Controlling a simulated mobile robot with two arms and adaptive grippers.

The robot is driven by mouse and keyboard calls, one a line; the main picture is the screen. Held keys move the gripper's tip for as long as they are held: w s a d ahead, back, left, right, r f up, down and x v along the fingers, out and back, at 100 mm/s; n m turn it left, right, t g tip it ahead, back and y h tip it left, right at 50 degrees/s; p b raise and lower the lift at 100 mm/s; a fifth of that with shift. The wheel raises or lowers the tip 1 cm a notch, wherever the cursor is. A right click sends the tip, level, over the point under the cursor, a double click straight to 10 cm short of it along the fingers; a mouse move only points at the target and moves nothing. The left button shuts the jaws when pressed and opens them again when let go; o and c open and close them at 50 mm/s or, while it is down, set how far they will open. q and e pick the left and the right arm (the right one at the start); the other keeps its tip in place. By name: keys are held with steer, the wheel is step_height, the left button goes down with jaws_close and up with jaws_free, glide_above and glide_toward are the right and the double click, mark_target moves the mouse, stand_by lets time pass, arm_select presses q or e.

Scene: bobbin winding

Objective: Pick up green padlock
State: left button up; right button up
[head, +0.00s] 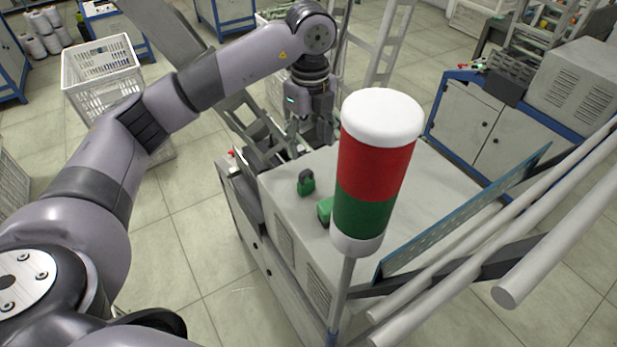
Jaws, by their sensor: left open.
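A green padlock (306,184) with a dark shackle sits on the light grey top of the machine cabinet (285,203), near its left edge. A second green object (325,209) lies just to its right and nearer to me. It is partly hidden behind the signal lamp, so I cannot tell its full shape. My left gripper (318,138) points down over the far end of the cabinet top, beyond the padlock and apart from it. It is open, and I see nothing held in it. My right gripper is not in view.
A red, green and white signal lamp (374,170) on a pole stands in front of the cabinet top. Pale rollers (540,255) and a blue-edged panel (455,220) lie to the right. A white crate (100,75) stands on the tiled floor at left.

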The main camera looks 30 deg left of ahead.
mark_target(306, 174)
arm_select(q)
step_height(306, 174, down, 5)
steer(key=shift+s+f+p, duration=0.15)
steer(key=shift+p, duration=0.75)
step_height(306, 174, down, 3)
steer(key=shift+a+r+p, duration=0.1)
steer(key=shift+a+p, duration=0.05)
steer(key=shift+p, duration=0.5)
steer(key=f+p, duration=0.2)
steer(key=f, duration=0.1)
steer(key=shift+s+a+f, duration=0.1)
steer(key=shift+a+f, duration=0.1)
steer(key=shift+f, duration=0.65)
steer(key=c, duration=1.3)
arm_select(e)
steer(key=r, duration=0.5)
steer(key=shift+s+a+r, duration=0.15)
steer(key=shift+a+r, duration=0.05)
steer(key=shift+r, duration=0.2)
arm_select(q)
steer(key=shift+r, duration=0.15)
